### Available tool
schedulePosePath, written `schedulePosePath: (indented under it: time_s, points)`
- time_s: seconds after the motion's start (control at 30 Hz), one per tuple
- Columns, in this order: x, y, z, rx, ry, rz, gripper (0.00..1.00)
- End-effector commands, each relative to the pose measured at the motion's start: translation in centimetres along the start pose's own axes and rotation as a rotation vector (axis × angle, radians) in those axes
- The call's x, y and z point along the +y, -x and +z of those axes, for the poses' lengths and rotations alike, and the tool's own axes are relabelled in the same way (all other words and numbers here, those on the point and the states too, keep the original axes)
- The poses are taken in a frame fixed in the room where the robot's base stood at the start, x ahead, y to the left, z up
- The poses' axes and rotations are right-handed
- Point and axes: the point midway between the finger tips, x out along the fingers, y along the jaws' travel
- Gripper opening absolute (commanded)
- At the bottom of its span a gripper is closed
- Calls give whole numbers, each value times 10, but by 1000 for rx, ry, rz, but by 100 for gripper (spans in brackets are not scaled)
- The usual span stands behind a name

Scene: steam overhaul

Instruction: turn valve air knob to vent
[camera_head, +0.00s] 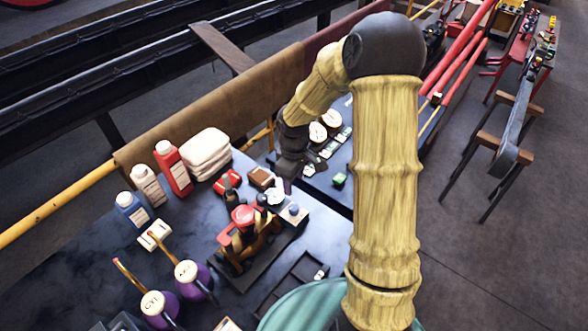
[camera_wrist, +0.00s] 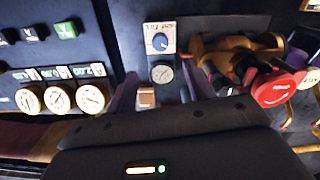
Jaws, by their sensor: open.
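The air knob (camera_wrist: 159,42) is a small blue dial with a pale pointer on a cream plate, in the upper middle of the wrist view. The plate's lettering is too small to read surely. A round gauge (camera_wrist: 162,74) sits just below it. In the head view the knob (camera_head: 293,209) shows small on a block beside the brass valve (camera_head: 252,240) with its red handwheel (camera_head: 244,215). My gripper (camera_wrist: 157,95) is open, its two purplish fingers apart and short of the knob, not touching it. In the head view my gripper (camera_head: 284,182) hangs just above the block.
Red bottle (camera_head: 173,168), white bottle (camera_head: 148,185), blue bottle (camera_head: 132,209) and folded cloths (camera_head: 206,153) stand at the bench's back edge. Purple oil cans (camera_head: 192,279) stand front left. Several dial gauges (camera_wrist: 60,98) lie left of my gripper in the wrist view.

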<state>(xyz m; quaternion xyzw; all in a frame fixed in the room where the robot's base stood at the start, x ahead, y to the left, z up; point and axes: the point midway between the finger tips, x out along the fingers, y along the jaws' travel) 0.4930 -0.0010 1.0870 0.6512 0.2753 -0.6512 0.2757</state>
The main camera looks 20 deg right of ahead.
Motion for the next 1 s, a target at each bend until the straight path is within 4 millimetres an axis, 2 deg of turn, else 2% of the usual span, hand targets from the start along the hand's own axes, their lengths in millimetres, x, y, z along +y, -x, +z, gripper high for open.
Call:
schedulePosePath:
  time_s: [0.1, 0.3, 0.87, 1.0]
  points:
    - [1, 22, 0, 3, -2, 4, 52]
    - [0, 42, 0, 1, 0, 1, 52]
    - [-1, 44, 0, 0, -2, 1, 52]
    - [-10, 49, 7, 2, -49, 14, 52]
